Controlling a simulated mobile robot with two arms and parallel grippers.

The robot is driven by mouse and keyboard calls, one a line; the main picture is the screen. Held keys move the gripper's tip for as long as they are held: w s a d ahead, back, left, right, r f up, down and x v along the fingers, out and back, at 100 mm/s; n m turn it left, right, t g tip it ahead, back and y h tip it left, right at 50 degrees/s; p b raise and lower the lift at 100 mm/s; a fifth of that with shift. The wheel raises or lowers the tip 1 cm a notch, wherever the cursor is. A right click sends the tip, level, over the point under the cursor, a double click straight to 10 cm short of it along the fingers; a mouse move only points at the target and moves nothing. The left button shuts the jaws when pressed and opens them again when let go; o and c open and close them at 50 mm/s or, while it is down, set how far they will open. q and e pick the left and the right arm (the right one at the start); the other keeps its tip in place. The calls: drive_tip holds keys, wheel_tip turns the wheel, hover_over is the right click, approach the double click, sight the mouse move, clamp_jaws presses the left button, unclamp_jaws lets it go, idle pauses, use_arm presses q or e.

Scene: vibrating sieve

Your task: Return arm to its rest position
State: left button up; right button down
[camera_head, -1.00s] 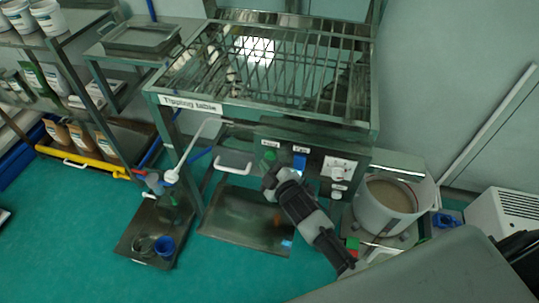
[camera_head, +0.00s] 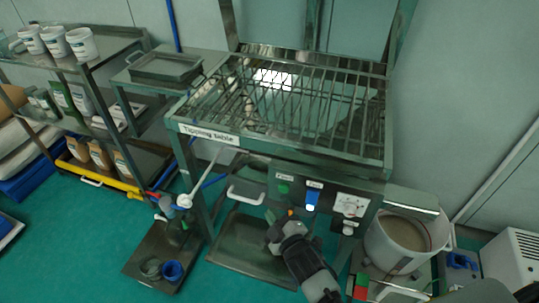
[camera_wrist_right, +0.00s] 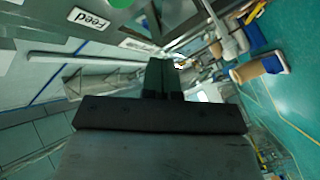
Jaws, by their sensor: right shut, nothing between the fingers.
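My right gripper (camera_head: 281,219) is in front of the tipping table's control panel (camera_head: 318,197), below the green button. Its fingers are shut with nothing between them, as the right wrist view also shows (camera_wrist_right: 165,75). It looks apart from the panel, though the exact gap is hard to judge. The tipping table (camera_head: 215,137) with its bar grid stands behind. The panel carries a green button (camera_head: 283,188), a lit blue switch (camera_head: 311,198) and a white dial plate (camera_head: 350,205). My left gripper is not in view.
A round container of pale material (camera_head: 405,240) stands right of the panel. A dark floor tray (camera_head: 245,245) lies below the table, and a smaller one with a blue cup (camera_head: 172,270) is to its left. Shelves with white tubs (camera_head: 81,43) stand left.

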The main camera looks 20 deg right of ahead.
drive_tip(key=s+d+f+m+g+h, duration=0.1)
drive_tip(key=s+f+m+g, duration=0.15)
drive_tip(key=s+f, duration=0.45)
drive_tip(key=s+d+f+m+g, duration=0.1)
drive_tip(key=s+d+f+g, duration=0.15)
drive_tip(key=f, duration=0.75)
drive_tip(key=s+f+m+g+h, duration=0.1)
drive_tip(key=s+f+m+g, duration=0.15)
drive_tip(key=s+f, duration=0.5)
drive_tip(key=s+d+f+m+g, duration=0.1)
drive_tip(key=s+d+f+g, duration=0.1)
drive_tip(key=s+f, duration=0.2)
drive_tip(key=s+d+f+m+g+h, duration=0.1)
drive_tip(key=s+d+f+g, duration=0.1)
drive_tip(key=s, duration=0.9)
drive_tip(key=s+d+f+m+g, duration=0.1)
drive_tip(key=s+d+f+g, duration=0.1)
drive_tip(key=s+f+g, duration=0.2)
drive_tip(key=s+f, duration=0.3)
drive_tip(key=shift+s+d, duration=0.2)
drive_tip(key=shift+s, duration=0.1)
drive_tip(key=shift+f, duration=0.1)
